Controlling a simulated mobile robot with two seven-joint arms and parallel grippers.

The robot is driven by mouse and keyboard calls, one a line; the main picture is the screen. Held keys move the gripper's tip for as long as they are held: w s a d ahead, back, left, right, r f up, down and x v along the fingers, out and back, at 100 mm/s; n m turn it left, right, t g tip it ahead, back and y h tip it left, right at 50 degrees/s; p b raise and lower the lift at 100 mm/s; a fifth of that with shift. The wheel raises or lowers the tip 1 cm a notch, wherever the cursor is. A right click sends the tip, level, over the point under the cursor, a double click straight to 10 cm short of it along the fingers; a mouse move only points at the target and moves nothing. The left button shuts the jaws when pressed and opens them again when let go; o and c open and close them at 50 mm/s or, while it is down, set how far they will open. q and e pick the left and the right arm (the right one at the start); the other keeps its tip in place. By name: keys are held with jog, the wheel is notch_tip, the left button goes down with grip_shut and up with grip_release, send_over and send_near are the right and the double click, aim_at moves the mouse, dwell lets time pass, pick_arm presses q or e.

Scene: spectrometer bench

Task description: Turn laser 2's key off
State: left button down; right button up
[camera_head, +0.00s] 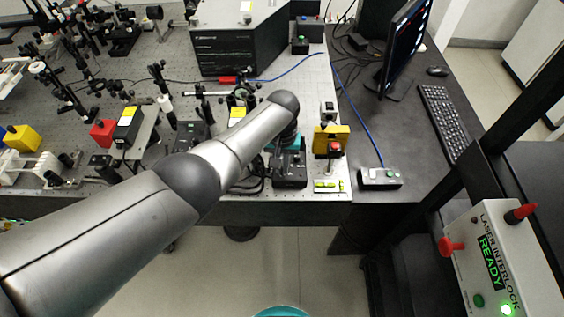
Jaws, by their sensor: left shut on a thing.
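My left arm reaches in from the left, and its gripper (289,163) points down at the bench's front right corner. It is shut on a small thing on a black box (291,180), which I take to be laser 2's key. The wrist hides most of the jaws and the key, so its angle cannot be read. The box stands close to the bench's front edge. My right gripper is not in view.
A yellow box with a red button (335,147) stands just right of the black box. The laser interlock box (490,255) reads READY with a green light. Optics crowd the bench (325,80) on the left.

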aim_at(282, 169)
pick_arm(q)
jog(key=shift+w+r+n, duration=0.1)
jog(key=shift+n, duration=0.5)
jog(key=c, duration=1)
grip_release()
notch_tip(282, 169, up, 6)
jog(key=p, duration=0.3)
jog(key=shift+r+p, duration=0.3)
jog(key=shift+r, duration=4.3)
